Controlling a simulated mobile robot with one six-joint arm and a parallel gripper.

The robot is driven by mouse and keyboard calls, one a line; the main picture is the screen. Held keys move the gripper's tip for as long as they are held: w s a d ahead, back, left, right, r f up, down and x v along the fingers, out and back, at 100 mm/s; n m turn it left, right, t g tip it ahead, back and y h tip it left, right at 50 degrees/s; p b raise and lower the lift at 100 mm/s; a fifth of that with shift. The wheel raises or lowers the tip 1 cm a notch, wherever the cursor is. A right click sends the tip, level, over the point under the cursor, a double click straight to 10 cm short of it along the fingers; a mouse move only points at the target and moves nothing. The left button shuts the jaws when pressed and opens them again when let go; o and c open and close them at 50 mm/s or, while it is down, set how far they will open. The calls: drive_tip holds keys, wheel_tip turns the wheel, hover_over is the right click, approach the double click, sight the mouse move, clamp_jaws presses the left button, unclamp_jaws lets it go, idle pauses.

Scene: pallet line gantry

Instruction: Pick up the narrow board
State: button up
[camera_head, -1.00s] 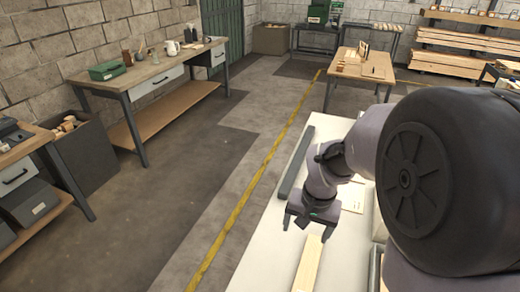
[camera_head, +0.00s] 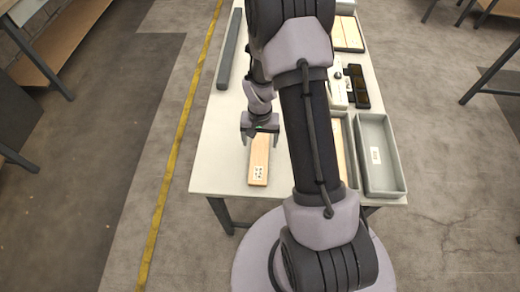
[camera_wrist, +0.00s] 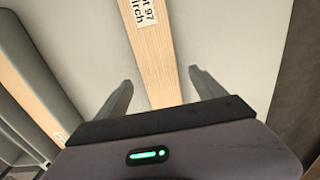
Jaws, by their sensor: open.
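The narrow board (camera_head: 258,163) is a pale wooden strip lying flat on the white table, with a printed label near its near end. In the wrist view the board (camera_wrist: 155,65) runs between the spread fingers, with part of the label at the top. My gripper (camera_head: 260,131) is open and empty above the board's far end, pointing down. In the wrist view the two fingers of my gripper (camera_wrist: 162,92) stand on either side of the board, with clear gaps. How far the fingertips are above the table I cannot tell.
The white table (camera_head: 222,140) is bare left of the board. A long grey bar (camera_head: 229,50) lies along its left edge. Right of my arm are a grey tray (camera_head: 376,186), black parts (camera_head: 357,87) and boards (camera_head: 347,35). A yellow line (camera_head: 178,145) marks the floor.

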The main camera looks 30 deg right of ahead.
sight(260, 147)
wheel_tip(260, 147, down, 3)
drive_tip(key=shift+f+b, duration=0.1)
drive_tip(key=shift+b, duration=0.2)
drive_tip(key=shift+r, duration=0.2)
drive_tip(key=shift+c, duration=0.4)
drive_tip(key=c, duration=1.5)
